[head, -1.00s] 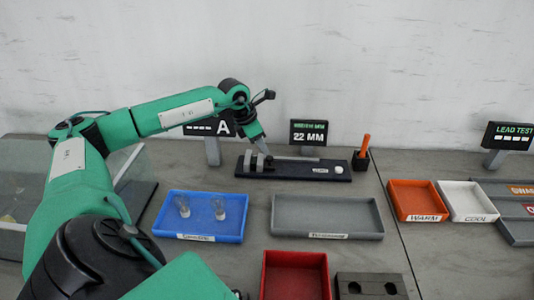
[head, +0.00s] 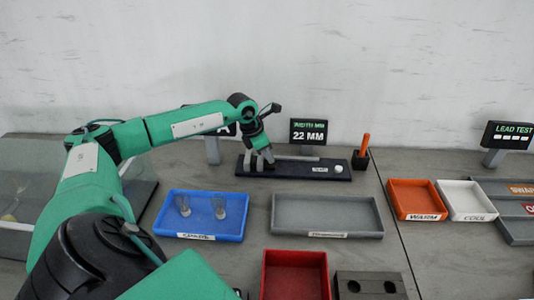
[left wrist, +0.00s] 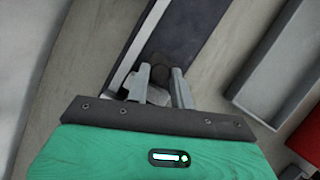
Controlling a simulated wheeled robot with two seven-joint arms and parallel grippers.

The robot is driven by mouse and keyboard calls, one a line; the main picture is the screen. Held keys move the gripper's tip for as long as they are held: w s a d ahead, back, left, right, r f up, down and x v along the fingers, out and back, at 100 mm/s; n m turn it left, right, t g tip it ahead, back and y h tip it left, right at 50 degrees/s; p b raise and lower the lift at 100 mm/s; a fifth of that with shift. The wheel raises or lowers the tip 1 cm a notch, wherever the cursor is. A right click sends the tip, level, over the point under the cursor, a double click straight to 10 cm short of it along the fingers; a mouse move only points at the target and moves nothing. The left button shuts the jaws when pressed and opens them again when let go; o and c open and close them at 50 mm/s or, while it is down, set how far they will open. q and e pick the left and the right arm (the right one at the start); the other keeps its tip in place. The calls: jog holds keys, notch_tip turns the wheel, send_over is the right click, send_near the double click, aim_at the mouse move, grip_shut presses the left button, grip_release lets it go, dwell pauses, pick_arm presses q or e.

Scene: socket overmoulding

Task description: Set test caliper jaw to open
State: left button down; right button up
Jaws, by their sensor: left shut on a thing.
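The test caliper (head: 290,176) is a long dark base with a pale rail, upright grey jaws at its left end and a white button (head: 338,169) at its right. Its display (head: 308,132) reads 22 MM. My left gripper (head: 267,160) is down at the jaw end. In the left wrist view my gripper (left wrist: 161,82) has its two grey fingers closed around the caliper's movable jaw (left wrist: 157,94), with a dark round part just beyond the fingertips. The fingers partly hide the jaw, so the gap between the jaws is unclear. My right gripper is not in view.
A blue tray (head: 160,223) with two clear pieces and an empty grey tray (head: 326,233) stand in front of the caliper. An orange-handled tool in a black holder (head: 360,160) stands to its right. A display post (head: 212,150) stands behind my left arm.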

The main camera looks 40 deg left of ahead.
pick_arm(q)
jog(key=w+d, duration=0.4)
jog(key=shift+d+r, duration=0.1)
jog(key=shift+d, duration=0.2)
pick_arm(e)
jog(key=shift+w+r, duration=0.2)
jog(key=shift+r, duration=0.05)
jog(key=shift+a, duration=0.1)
pick_arm(q)
jog(key=c, duration=1.5)
grip_release()
jog(key=shift+d, duration=0.1)
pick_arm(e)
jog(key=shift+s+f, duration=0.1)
